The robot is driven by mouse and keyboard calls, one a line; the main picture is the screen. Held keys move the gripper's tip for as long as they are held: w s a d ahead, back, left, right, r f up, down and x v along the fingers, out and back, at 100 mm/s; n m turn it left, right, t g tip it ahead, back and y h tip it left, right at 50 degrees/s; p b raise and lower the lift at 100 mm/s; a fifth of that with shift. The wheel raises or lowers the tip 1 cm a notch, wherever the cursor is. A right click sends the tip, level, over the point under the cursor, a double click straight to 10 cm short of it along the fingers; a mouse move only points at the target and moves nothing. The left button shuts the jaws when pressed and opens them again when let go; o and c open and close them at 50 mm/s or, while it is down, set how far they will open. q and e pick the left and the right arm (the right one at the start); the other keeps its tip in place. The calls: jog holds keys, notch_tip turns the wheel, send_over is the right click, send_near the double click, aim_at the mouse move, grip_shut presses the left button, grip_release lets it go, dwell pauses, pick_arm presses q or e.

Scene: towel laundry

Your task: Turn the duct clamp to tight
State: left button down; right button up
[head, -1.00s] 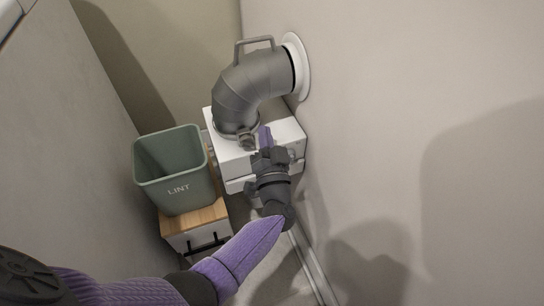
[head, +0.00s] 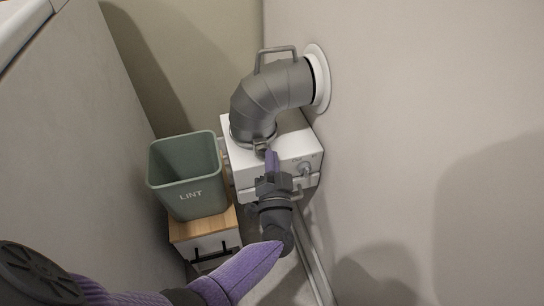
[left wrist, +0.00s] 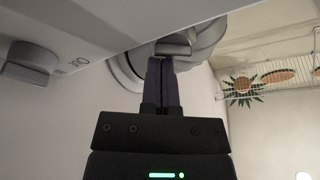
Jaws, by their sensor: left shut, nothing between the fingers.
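The grey duct elbow (head: 268,96) runs from the white wall collar down onto a white box. The duct clamp (head: 261,144) is at its lower end, with a small grey tab at the front. My left gripper (head: 271,156) is shut and empty, its purple fingertips just in front of the clamp tab. In the left wrist view the shut fingers (left wrist: 161,65) point up at the grey clamp tab (left wrist: 173,46), very close to it. I cannot tell whether they touch. My right gripper is in neither view.
The white box (head: 240,165) carries a grey knob (head: 304,169) on its front, right of my gripper; the knob also shows in the left wrist view (left wrist: 30,62). A green LINT bin (head: 188,178) stands on a wooden-topped cabinet (head: 205,230) at left. The wall is close on the right.

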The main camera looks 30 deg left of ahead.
pick_arm(q)
jog(key=shift+s+f+m, duration=0.1)
jog(key=shift+m, duration=0.3)
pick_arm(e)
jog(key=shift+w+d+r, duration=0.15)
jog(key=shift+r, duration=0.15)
pick_arm(q)
jog(key=m+h+p, duration=0.1)
jog(key=m+p, duration=0.1)
jog(key=m, duration=0.1)
jog(key=m+h+p, duration=0.1)
jog(key=m+p, duration=0.2)
jog(key=m, duration=0.1)
jog(key=m+g+h+p, duration=0.1)
jog(key=m+p, duration=0.2)
jog(key=shift+s+a+f+h, duration=0.2)
jog(key=shift+a+f+h, duration=0.1)
jog(key=shift+f, duration=0.1)
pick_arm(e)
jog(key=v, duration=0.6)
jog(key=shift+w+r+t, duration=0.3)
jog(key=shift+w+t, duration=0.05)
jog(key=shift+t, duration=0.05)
pick_arm(q)
jog(key=shift+m, duration=0.5)
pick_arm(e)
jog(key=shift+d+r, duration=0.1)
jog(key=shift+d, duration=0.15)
